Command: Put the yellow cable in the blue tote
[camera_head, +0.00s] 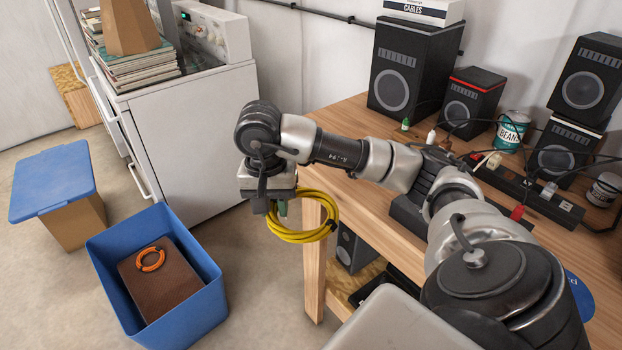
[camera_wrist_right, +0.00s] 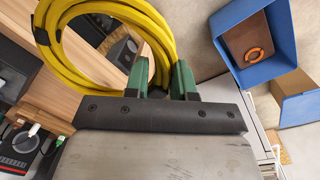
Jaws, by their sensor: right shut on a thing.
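The yellow cable (camera_head: 301,231) is a coiled loop that hangs from my right gripper (camera_head: 279,208) beside the wooden table's left edge. In the right wrist view the green fingers of my right gripper (camera_wrist_right: 161,80) are closed on part of the yellow cable (camera_wrist_right: 76,68). The blue tote (camera_head: 207,274) stands open on the floor, lower left of the gripper and apart from it. A brown box (camera_head: 160,290) with an orange ring (camera_head: 150,259) on it lies inside the tote. The tote (camera_wrist_right: 285,65) also shows at the upper right of the wrist view. My left gripper is out of view.
A wooden table (camera_head: 340,122) with speakers (camera_head: 408,68), cans and a power strip (camera_head: 530,190) stands at right. A white appliance (camera_head: 190,145) stands behind the tote. A cardboard box with a blue lid (camera_head: 54,182) is at left. Bare floor (camera_head: 258,290) lies between tote and table.

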